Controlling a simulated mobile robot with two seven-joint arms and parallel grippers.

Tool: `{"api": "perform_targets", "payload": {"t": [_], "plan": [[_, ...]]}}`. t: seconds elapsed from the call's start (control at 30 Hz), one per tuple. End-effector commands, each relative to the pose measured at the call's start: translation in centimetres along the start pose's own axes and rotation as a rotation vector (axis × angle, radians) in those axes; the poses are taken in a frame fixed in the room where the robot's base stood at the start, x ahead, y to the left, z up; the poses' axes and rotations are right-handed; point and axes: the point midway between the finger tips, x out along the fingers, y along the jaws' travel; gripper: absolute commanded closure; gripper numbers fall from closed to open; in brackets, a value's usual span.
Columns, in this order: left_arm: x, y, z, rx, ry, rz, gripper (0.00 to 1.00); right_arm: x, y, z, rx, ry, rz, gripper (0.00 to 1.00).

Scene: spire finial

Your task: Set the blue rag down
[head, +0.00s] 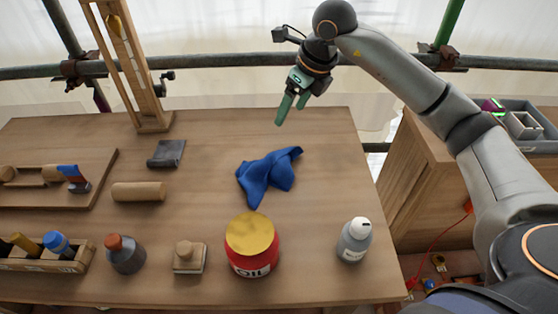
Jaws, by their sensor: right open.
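The blue rag (268,175) lies crumpled on the wooden workbench (210,205), right of its middle. My right gripper (292,112) is above the bench's far edge, beyond the rag and a little to the right of it in the picture. Its green fingers are apart, and nothing is between them. It does not touch the rag. My left gripper is not in view.
A red OIL tin (253,262) with a gold lid and a grey white-capped bottle (354,240) stand at the front. The bench around the rag is clear.

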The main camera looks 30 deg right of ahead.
Motion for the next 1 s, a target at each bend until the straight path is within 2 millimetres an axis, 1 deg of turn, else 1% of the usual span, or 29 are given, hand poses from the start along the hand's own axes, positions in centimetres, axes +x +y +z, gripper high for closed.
{"api": "perform_targets", "payload": {"t": [0.03, 0.1, 0.2, 0.3, 0.77, 0.87, 0.97, 1.0], "plan": [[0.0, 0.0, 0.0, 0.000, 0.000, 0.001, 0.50, -1.1, -0.1, 0.1, 0.001, -0.004, -0.002, 0.23], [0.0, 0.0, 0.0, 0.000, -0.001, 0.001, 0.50, -2.2, -0.1, 0.0, 0.001, -0.003, -0.002, 0.23], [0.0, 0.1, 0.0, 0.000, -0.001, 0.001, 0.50, -3.4, 0.0, 0.1, 0.001, -0.001, -0.001, 0.23], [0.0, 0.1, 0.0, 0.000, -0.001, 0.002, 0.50, -4.1, 0.0, 0.0, 0.001, 0.000, 0.000, 0.23], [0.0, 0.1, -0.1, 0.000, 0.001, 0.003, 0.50, -4.4, 0.0, 0.0, 0.001, 0.001, 0.000, 0.23], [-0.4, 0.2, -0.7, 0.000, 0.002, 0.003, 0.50, -5.0, 0.0, 0.2, 0.001, 0.000, 0.000, 0.23], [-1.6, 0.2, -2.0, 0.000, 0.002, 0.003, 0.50, -6.7, 0.0, 0.9, 0.001, 0.000, 0.000, 0.23], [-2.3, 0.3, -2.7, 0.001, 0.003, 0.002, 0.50, -7.6, 0.0, 1.2, 0.001, 0.000, 0.000, 0.23]]}}
